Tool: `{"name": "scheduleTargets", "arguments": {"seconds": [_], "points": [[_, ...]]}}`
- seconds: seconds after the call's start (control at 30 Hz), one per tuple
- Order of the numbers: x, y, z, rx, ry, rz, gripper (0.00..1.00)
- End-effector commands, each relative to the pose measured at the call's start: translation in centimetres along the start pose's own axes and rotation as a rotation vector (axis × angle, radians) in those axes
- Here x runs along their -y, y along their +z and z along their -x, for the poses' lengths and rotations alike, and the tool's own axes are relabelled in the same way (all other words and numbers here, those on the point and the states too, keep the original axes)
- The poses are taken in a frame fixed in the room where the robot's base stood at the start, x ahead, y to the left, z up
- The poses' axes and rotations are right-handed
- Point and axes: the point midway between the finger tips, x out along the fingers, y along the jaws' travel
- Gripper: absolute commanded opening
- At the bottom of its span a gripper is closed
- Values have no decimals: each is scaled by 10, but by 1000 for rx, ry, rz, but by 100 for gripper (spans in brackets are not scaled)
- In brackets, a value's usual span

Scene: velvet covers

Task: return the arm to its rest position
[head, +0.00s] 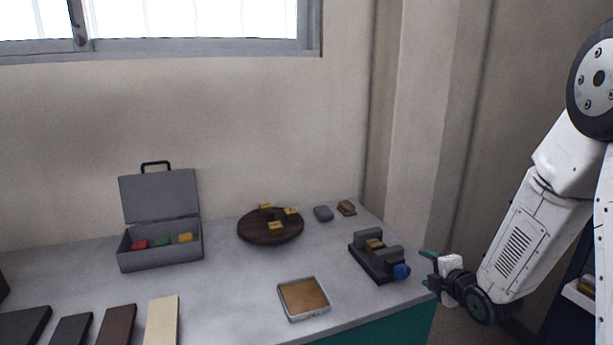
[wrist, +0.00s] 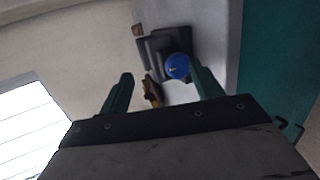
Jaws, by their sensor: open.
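My gripper (head: 428,268) is at the right end of the grey table, just right of a dark grey vise (head: 365,262) with a blue knob (head: 401,271). Its two teal fingers are apart. In the wrist view the open gripper (wrist: 161,70) points toward the vise (wrist: 152,48), and the blue knob (wrist: 178,66) shows near the right finger. A small yellow and dark piece (wrist: 152,92) appears between the fingers in that view; I cannot tell its distance. A yellow block (head: 374,245) sits in the vise. My white arm reaches down from the upper right.
The grey table (head: 235,300) holds an open grey case (head: 160,258) with coloured blocks, a round brown tray (head: 270,232) with yellow pieces, a shallow framed tray (head: 303,298) and several flat slabs (head: 117,325). A wall pillar (head: 420,120) stands behind the vise.

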Motion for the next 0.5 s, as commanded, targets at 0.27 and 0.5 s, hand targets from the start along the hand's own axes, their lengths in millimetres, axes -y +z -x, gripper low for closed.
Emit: {"name": "scheduleTargets", "arguments": {"seconds": [0.27,0.5], "points": [[-48,3,72,219,-265,-421,65],[-65,-20,168,446,-442,-857,65]]}}
